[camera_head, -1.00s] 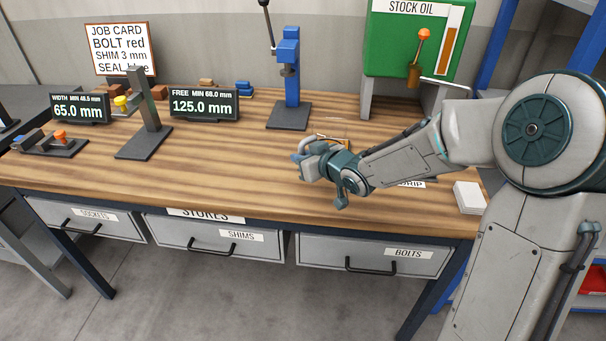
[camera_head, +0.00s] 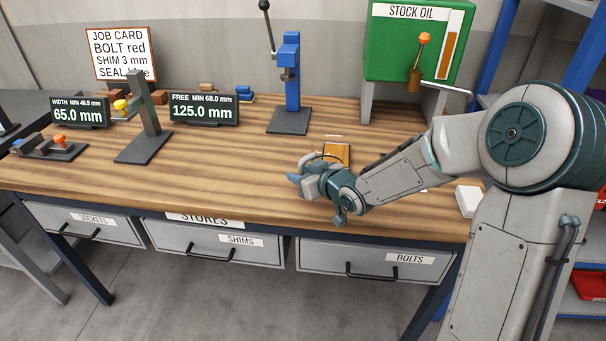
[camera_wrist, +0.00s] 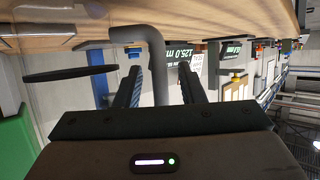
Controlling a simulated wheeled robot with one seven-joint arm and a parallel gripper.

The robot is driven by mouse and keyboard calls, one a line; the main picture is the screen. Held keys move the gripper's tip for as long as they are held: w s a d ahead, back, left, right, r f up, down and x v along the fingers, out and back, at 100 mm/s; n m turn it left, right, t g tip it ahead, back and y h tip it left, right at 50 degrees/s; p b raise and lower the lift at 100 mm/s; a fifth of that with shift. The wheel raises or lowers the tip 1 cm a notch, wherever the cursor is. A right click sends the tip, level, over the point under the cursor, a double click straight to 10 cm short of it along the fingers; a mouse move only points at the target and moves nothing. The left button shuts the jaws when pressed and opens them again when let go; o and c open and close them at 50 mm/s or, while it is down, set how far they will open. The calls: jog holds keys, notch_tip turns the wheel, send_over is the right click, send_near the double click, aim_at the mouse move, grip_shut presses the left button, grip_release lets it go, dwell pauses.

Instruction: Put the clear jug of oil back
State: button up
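The clear jug with amber oil (camera_head: 337,154) stands on the bench in the head view, right behind my gripper (camera_head: 304,182), which hides part of it. A grey curved handle shows beside the jug at its left. In the wrist view a grey bent bar, which looks like the jug's handle (camera_wrist: 153,45), passes between the two dark fingers of my gripper (camera_wrist: 163,85). The fingers stand apart, with a gap visible beside the bar. The jug's clear body is hard to make out there.
The green stock oil cabinet (camera_head: 412,45) stands on grey legs at the back right. A blue press (camera_head: 290,75) stands behind the jug. A white block (camera_head: 468,200) lies at the right edge. The wooden bench (camera_head: 220,170) is clear to the left of my gripper.

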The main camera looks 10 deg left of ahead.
jog(key=shift+r, duration=0.1)
jog(key=shift+r, duration=0.2)
jog(key=s+d+r+m+g+h+p, duration=0.1)
jog(key=s+d+r+m+h+p, duration=0.15)
jog(key=s+d+h, duration=0.55)
jog(key=s+d+r+m+h+p, duration=0.1)
jog(key=s+d+r+m+h, duration=0.2)
jog(key=d, duration=0.9)
jog(key=s+d+r+m+g+y, duration=0.1)
jog(key=s+g, duration=0.2)
jog(key=s, duration=0.6)
jog(key=s+r+m+g, duration=0.1)
jog(key=s+m+g, duration=0.1)
jog(key=s, duration=0.6)
jog(key=shift+s+d+r+g+y, duration=0.2)
jog(key=shift+s+d+g+y, duration=0.2)
jog(key=shift+g, duration=0.1)
jog(key=shift+a, duration=0.1)
